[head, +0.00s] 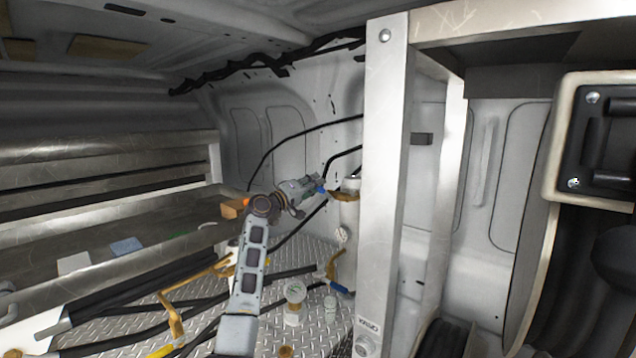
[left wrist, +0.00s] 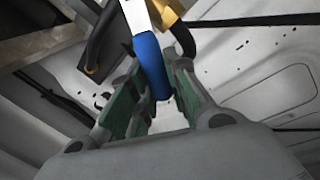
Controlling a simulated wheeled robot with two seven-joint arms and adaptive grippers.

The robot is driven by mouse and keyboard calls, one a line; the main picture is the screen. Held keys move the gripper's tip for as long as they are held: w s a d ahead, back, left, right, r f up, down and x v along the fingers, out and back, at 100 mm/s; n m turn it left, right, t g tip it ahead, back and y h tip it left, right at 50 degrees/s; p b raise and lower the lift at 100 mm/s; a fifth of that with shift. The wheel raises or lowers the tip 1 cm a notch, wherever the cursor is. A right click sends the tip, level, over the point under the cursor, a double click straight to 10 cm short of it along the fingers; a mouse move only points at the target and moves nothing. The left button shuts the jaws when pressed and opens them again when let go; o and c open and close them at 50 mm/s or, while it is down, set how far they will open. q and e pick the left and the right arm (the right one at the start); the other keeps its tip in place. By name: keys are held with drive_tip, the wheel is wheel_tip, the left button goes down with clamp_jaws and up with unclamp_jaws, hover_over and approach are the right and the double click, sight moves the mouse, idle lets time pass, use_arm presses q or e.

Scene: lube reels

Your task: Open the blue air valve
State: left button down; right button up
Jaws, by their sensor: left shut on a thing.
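The blue air valve handle (left wrist: 149,62) shows in the left wrist view, between the green-padded fingers of my left gripper (left wrist: 152,95). The gripper is shut on this handle. A silver lever part and a brass fitting (left wrist: 166,12) show just beyond it. In the head view my left gripper (head: 317,186) is at the blue handle (head: 320,188), next to the brass valve (head: 343,194) beside the metal post. The gripper hides most of the handle there. My right gripper is not in view.
A metal post (head: 386,180) stands just right of the valve. Black hoses (head: 300,135) run behind it. Below, another valve with a blue handle (head: 339,287) and a small jar (head: 295,291) are over the diamond-plate floor (head: 270,330). Metal shelves (head: 110,160) line the left.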

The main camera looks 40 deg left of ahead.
use_arm(q)
drive_tip(key=f+n, duration=0.1)
drive_tip(key=n, duration=0.1)
drive_tip(key=f+n+y+p, duration=0.1)
drive_tip(key=f+n, duration=0.1)
drive_tip(key=n, duration=0.1)
drive_tip(key=a+f+n+y, duration=0.1)
drive_tip(key=n, duration=0.1)
drive_tip(key=shift+f+n+t+p, duration=0.15)
drive_tip(key=shift+n+t+p, duration=0.15)
drive_tip(key=shift+p, duration=0.05)
drive_tip(key=c, duration=1.4)
unclamp_jaws()
drive_tip(key=shift+o, duration=0.3)
drive_tip(key=shift+a, duration=0.1)
drive_tip(key=shift+s, duration=0.1)
drive_tip(key=v, duration=1.1)
drive_tip(key=shift+s, duration=0.35)
